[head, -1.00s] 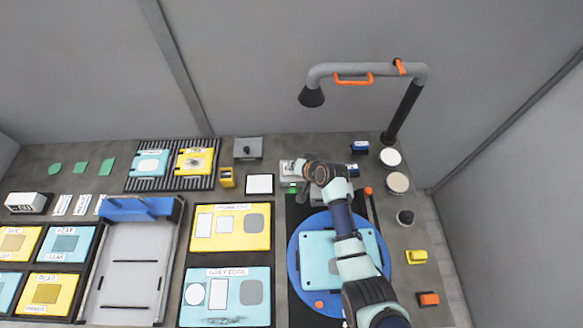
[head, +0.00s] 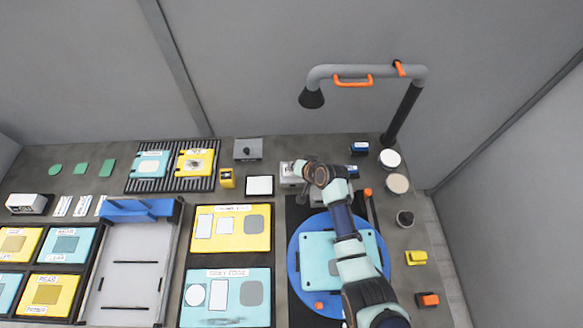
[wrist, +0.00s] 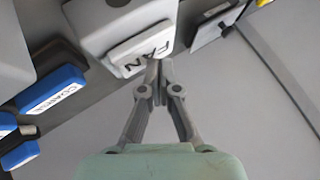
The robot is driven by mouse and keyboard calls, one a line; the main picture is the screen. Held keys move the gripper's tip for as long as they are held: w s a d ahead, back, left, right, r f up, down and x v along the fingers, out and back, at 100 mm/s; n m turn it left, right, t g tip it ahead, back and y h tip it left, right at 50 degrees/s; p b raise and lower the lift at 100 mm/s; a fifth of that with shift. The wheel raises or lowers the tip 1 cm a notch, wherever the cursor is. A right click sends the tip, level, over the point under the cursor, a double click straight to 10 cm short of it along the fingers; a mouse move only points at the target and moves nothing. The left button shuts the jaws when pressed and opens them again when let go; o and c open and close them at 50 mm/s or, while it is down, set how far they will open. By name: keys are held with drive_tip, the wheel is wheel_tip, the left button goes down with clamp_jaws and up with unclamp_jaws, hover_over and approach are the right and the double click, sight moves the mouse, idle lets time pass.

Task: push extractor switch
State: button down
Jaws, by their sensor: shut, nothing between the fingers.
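The extractor switch is a white rocker marked FAN (wrist: 142,50) on a pale box (wrist: 105,22) in the wrist view. In the head view the switch box (head: 289,174) sits at the back of the bench, partly covered by my wrist. My gripper (wrist: 160,66) is shut and empty. Its fingertips are at the rocker's edge beside the lettering; I cannot tell whether they press it. The extractor arm (head: 345,71), a grey pipe with a dark nozzle (head: 311,97), stands above and behind.
Blue blocks (wrist: 54,91) lie beside the switch box. A blue disc (head: 296,262) bearing a pale blue plate (head: 318,270) lies under my forearm. Round pots (head: 390,158) stand to the right. A white pad (head: 259,185) and yellow panel (head: 232,229) lie left.

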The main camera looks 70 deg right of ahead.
drive_tip(key=shift+r, duration=0.4)
drive_tip(key=shift+r, duration=0.1)
wheel_tip(320, 180, up, 6)
drive_tip(key=p, duration=0.5)
drive_tip(key=shift+p, duration=0.35)
